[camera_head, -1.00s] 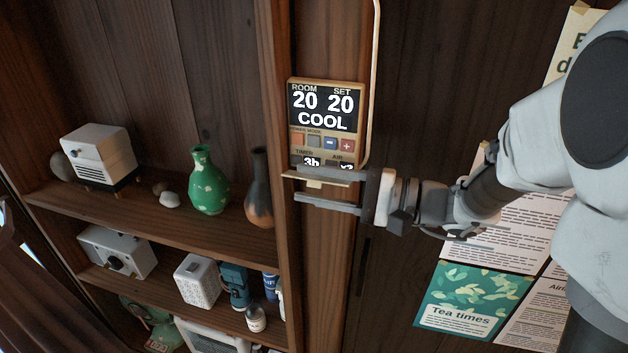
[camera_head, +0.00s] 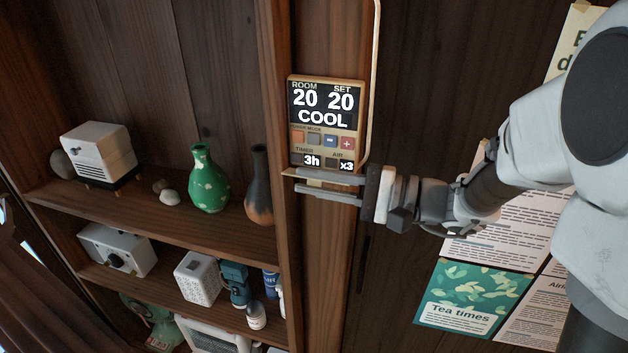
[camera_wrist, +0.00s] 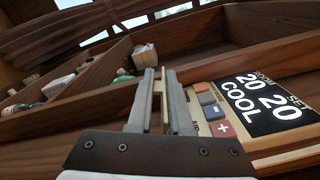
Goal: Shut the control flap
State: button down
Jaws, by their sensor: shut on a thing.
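The control panel (camera_head: 322,148) is a beige-framed unit on the wooden post, with a lit display reading ROOM 20, SET 20, COOL and a row of small buttons. It also shows in the wrist view (camera_wrist: 262,105). Its control flap (camera_head: 315,184) is a thin beige piece at the panel's lower edge, hanging open so the buttons and the 3h and x3 readouts are uncovered. My gripper (camera_head: 298,180) comes in from the right and is shut on the flap, just below the panel. In the wrist view, the flap's edge (camera_wrist: 158,94) stands between the two grey fingers. The fingers hide most of it.
Shelves at the left hold a green vase (camera_head: 208,178), a dark vase (camera_head: 258,186) and a white box-like device (camera_head: 98,152). A pale conduit (camera_head: 374,80) runs beside the panel. Posters, one reading Tea times (camera_head: 472,298), are behind my arm.

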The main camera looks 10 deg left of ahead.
aim_at(318, 163)
jog(key=shift+r+m, duration=0.15)
jog(key=shift+m, duration=0.15)
jog(key=m+p, duration=0.1)
jog(key=r+m+p, duration=0.1)
jog(key=m, duration=0.1)
jog(key=m+p, duration=0.1)
jog(key=shift+w+r+m, duration=0.3)
jog(key=shift+w, duration=0.05)
jog(key=m, duration=0.1)
jog(key=p, duration=0.1)
jog(key=m+p, duration=0.1)
jog(key=shift+w+d+r+m, duration=0.1)
jog(key=shift+w+r+m, duration=0.2)
jog(key=shift+w+m+p, duration=0.15)
jog(key=shift+m+p, duration=0.45)
jog(key=shift+p, duration=0.1)
jog(key=c, duration=0.9)
grip_release()
